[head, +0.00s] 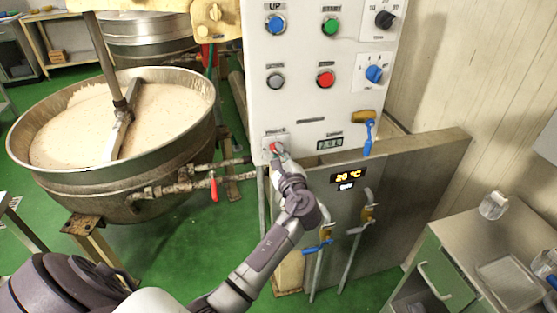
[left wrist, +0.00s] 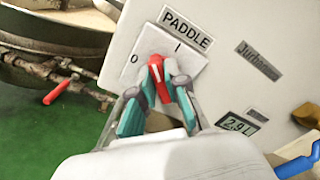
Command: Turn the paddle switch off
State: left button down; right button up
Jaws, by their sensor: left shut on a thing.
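The paddle switch is a small red knob (left wrist: 161,84) on a white plate (left wrist: 186,62) marked 0 and I, under a PADDLE label (left wrist: 188,27). In the head view the knob (head: 274,147) is at the lower left of the white control panel (head: 300,108). My left gripper (head: 281,154) reaches up to it. In the left wrist view its teal fingertips (left wrist: 168,92) are shut on the red knob, one on each side. The fingers hide part of the knob, so I cannot tell exactly where it points. My right gripper is not in view.
A large kettle (head: 180,157) with pale mass and a mixing paddle (head: 117,130) stands left. A red-handled valve (head: 213,187) is on its pipe. Blue-handled valves (head: 318,247) hang below the panel. A green cabinet (head: 444,270) stands right.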

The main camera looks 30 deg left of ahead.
pick_arm(q)
jog(key=shift+s+f+n+b, duration=0.1)
jog(key=shift+f+n+b, duration=0.05)
jog(key=shift+n+b, duration=1.9)
jog(key=shift+f+n+b, duration=0.15)
jog(key=shift+n+b, duration=1.45)
jog(key=shift+n, duration=0.75)
jog(key=c, duration=1.2)
grip_release()
jog(key=shift+r, duration=0.1)
jog(key=v, duration=0.7)
jog(key=shift+s+d, duration=0.15)
jog(key=shift+s, duration=0.05)
